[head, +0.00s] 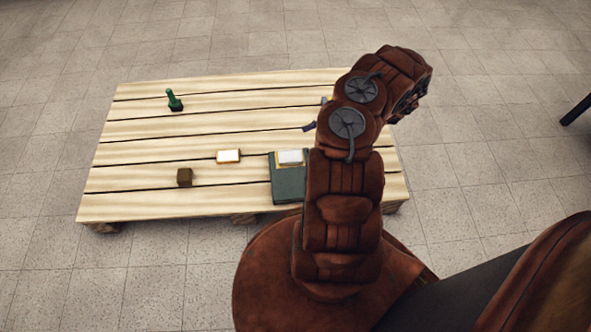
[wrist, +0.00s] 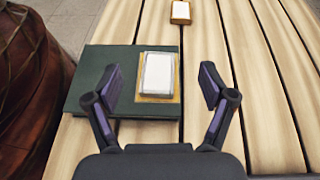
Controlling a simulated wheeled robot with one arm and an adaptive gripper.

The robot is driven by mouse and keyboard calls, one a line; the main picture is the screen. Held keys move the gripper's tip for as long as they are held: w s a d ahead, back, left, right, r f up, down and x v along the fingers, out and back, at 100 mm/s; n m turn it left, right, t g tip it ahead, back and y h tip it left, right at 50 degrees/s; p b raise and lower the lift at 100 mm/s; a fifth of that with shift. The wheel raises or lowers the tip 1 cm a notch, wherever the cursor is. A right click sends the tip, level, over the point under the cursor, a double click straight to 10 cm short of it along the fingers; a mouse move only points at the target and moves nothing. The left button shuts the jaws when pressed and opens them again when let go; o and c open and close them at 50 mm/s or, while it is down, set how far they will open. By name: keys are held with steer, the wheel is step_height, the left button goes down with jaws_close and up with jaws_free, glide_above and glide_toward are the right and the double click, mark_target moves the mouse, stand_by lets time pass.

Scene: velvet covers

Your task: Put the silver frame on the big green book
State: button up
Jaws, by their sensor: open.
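The big green book (wrist: 90,85) lies flat on the slatted table, and it also shows in the head view (head: 289,187). The silver frame (wrist: 158,73), with a white face, lies on a thin yellow-tan piece (wrist: 139,88) over the book's right part. It also shows in the head view (head: 290,157). Whether the frame touches the green book itself I cannot tell. My gripper (wrist: 162,86) is open and empty, its fingers apart on the left and right of the frame in the wrist view. My arm hides most of the gripper in the head view.
A gold frame (head: 228,156) with a white face lies left of the book. A brown cube (head: 185,177) and a green bottle-like object (head: 174,101) stand farther left on the pale wooden table (head: 130,208). The table's middle is mostly clear.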

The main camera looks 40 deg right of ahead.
steer(key=w+a+r+n+g+y, duration=0.2)
steer(key=w+a+r+n+g, duration=0.3)
steer(key=a+r, duration=0.7)
steer(key=s+a+r+n+g+h, duration=0.2)
steer(key=a+r+n+g, duration=0.2)
steer(key=a+r+n, duration=0.6)
steer(key=s+a+r+n+g+h, duration=0.3)
steer(key=s+a+r+n+h, duration=0.15)
steer(key=s+a+r, duration=0.55)
steer(key=s+d+r+n+h, duration=0.1)
steer(key=s+n+h, duration=0.1)
steer(key=s, duration=0.5)
steer(key=s+d+n+h, duration=0.2)
steer(key=s+h, duration=0.3)
steer(key=s, duration=0.3)
steer(key=shift+s+d+r+n+t, duration=0.25)
steer(key=shift+d+r+n+t, duration=0.05)
steer(key=shift+r+n+t, duration=0.1)
